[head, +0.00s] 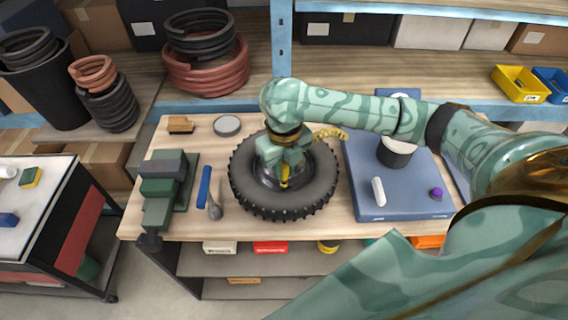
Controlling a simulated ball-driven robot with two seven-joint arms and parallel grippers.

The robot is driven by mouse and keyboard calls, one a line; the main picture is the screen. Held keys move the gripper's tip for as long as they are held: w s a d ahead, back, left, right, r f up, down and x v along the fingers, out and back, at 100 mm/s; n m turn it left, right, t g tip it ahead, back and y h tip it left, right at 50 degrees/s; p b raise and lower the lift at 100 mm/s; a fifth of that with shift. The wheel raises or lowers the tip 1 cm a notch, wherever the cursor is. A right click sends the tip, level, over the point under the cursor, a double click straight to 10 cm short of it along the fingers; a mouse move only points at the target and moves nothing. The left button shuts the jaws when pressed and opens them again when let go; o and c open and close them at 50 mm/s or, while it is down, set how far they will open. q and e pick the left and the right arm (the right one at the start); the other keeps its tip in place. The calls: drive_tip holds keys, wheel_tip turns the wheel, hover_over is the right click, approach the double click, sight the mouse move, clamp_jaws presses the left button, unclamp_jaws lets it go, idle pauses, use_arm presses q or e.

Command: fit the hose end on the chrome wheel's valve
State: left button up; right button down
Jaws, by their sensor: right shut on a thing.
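The wheel lies flat on the workbench, with a dark knobbly tyre (318,188) around a shiny chrome rim (262,181). My right arm reaches in from the right and my right gripper (284,178) points down over the rim's middle. It is shut on the yellow hose end (285,184), which shows just below the fingers. A coiled yellow hose (330,132) shows behind the gripper, at the tyre's far right edge. The valve is hidden by the gripper; I cannot tell whether the hose end touches it. My left gripper is out of view.
A green vise (163,188) stands left of the wheel, with a blue-handled tool (204,187) between them. A round grey lid (227,125) lies behind.

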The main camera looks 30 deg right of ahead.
drive_tip(key=shift+f+p, duration=0.5)
drive_tip(key=shift+f, duration=0.15)
idle(0.8)
drive_tip(key=c, duration=0.6)
unclamp_jaws()
drive_tip(key=shift+r+p, duration=1.5)
drive_tip(key=shift+p, duration=0.9)
wheel_tip(320, 180, up, 7)
drive_tip(key=p, duration=0.9)
